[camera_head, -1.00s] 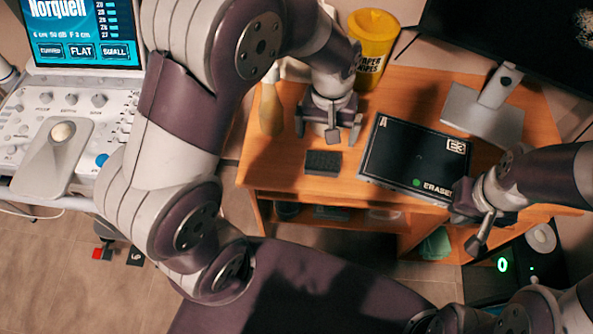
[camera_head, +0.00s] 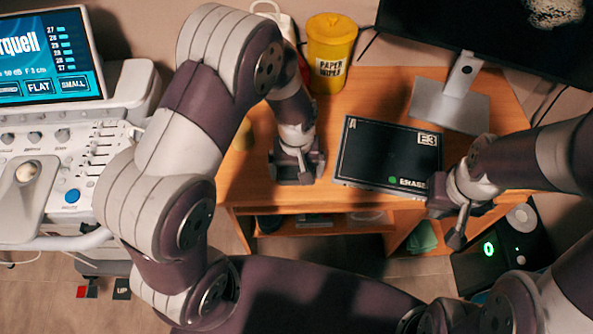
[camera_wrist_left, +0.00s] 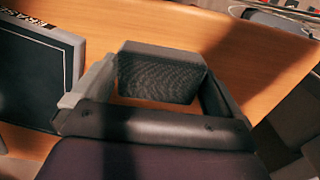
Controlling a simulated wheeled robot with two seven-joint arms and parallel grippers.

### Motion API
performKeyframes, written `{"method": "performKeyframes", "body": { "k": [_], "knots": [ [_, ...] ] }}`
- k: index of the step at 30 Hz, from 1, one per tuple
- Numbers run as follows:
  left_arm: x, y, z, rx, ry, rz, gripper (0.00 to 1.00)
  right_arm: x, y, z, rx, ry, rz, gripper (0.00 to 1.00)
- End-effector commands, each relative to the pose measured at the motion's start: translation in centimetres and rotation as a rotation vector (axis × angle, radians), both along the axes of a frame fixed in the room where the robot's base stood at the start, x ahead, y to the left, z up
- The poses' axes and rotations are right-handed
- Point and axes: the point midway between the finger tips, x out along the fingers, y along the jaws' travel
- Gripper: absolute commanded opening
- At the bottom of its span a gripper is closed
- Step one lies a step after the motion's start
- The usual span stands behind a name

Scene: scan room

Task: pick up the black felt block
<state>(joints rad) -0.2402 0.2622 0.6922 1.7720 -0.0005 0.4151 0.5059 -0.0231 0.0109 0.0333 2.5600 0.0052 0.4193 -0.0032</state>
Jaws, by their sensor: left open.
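The black felt block (camera_wrist_left: 160,75) lies on the wooden desk, and the left wrist view shows its mesh-textured face. My left gripper (camera_wrist_left: 153,90) is open, with one finger on each side of the block; small gaps seem to remain beside it. In the head view my left gripper (camera_head: 298,172) is down at the desk, left of the large black case, and hides most of the block. My right gripper (camera_head: 460,212) is at the case's lower right corner, near the desk's front edge; its jaw opening is unclear.
The flat black case (camera_head: 385,155) marked E3 lies right of my left gripper. A yellow paper wipes tub (camera_head: 331,45) stands behind. A monitor stand (camera_head: 450,105) is at the back right. An ultrasound console (camera_head: 80,150) is at the left.

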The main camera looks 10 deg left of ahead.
Motion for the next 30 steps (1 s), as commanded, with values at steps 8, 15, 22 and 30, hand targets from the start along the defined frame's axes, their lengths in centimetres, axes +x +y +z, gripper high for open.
{"method": "performKeyframes", "body": {
  "k": [8,15,22,30],
  "knots": [
    [0.0,0.0,0.1,0.0,0.0,0.0,0.65,0.0,0.0,0.0,0.0,0.0,0.0,0.0],
    [0.0,0.0,0.2,0.0,0.0,0.0,0.65,0.0,0.0,0.0,0.0,0.0,0.0,0.0],
    [0.1,0.0,2.3,-0.001,-0.003,0.0,0.65,0.0,0.0,0.3,0.0,0.0,0.0,0.0],
    [1.3,-3.9,6.5,-0.001,-0.003,-0.007,0.65,0.0,0.0,0.4,0.0,0.0,0.0,0.0]
  ]
}}
